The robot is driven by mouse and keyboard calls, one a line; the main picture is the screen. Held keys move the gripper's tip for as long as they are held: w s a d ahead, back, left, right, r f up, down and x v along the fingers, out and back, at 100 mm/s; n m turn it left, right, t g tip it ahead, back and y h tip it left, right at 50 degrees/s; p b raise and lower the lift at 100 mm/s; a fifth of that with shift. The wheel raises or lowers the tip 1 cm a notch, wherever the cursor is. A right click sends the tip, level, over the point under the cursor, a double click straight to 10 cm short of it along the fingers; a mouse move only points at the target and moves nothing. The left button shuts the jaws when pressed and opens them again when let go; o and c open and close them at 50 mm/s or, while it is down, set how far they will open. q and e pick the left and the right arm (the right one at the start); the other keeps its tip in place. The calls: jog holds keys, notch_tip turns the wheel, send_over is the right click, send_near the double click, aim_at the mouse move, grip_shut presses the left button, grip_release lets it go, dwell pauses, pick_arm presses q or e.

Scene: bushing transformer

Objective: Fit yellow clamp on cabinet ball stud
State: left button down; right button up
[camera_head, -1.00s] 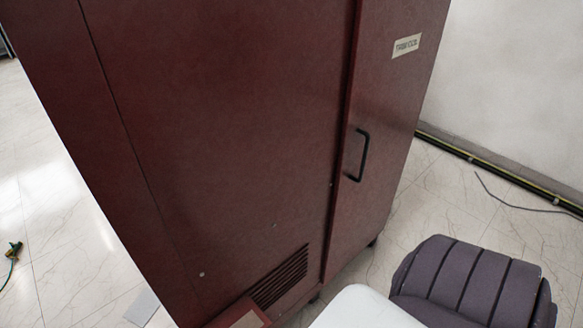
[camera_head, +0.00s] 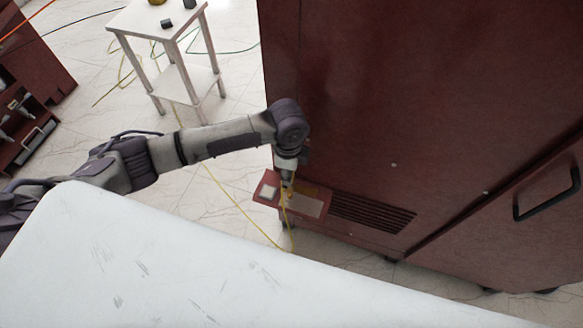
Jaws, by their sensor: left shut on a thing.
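The dark red cabinet (camera_head: 370,90) fills the right of the view. My left gripper (camera_head: 287,184) is in front of its lower left part, small and pointing down. It is shut on the yellow clamp (camera_head: 286,193), which is tiny here and mostly hidden by the fingers. A yellow cable (camera_head: 240,208) hangs from there to the floor. A small red ledge with pale plates (camera_head: 311,206) sits just behind and below the gripper; whether the clamp touches it I cannot tell. I cannot make out the ball stud. My right gripper is not in view.
A vent grille (camera_head: 372,213) and a black door handle (camera_head: 546,194) are on the cabinet. A white side table (camera_head: 137,22) with small objects stands at the back left, cables on the floor beside it. A red shelf unit (camera_head: 38,85) stands far left.

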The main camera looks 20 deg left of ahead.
aim_at(295, 188)
pick_arm(q)
jog(key=shift+w+m, duration=0.4)
jog(key=shift+m, duration=0.1)
jog(key=shift+d, duration=0.15)
jog(key=shift+r+p, duration=0.1)
jog(key=shift+p, duration=0.5)
jog(key=shift+f+b, duration=1.5)
jog(key=shift+f, duration=1.25)
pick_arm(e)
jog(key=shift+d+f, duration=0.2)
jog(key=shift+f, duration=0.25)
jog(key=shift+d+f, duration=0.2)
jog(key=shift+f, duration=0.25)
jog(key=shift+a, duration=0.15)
pick_arm(q)
jog(key=shift+f, duration=0.35)
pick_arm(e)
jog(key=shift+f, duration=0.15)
pick_arm(q)
jog(key=shift+f+b, duration=0.55)
jog(key=shift+f, duration=0.55)
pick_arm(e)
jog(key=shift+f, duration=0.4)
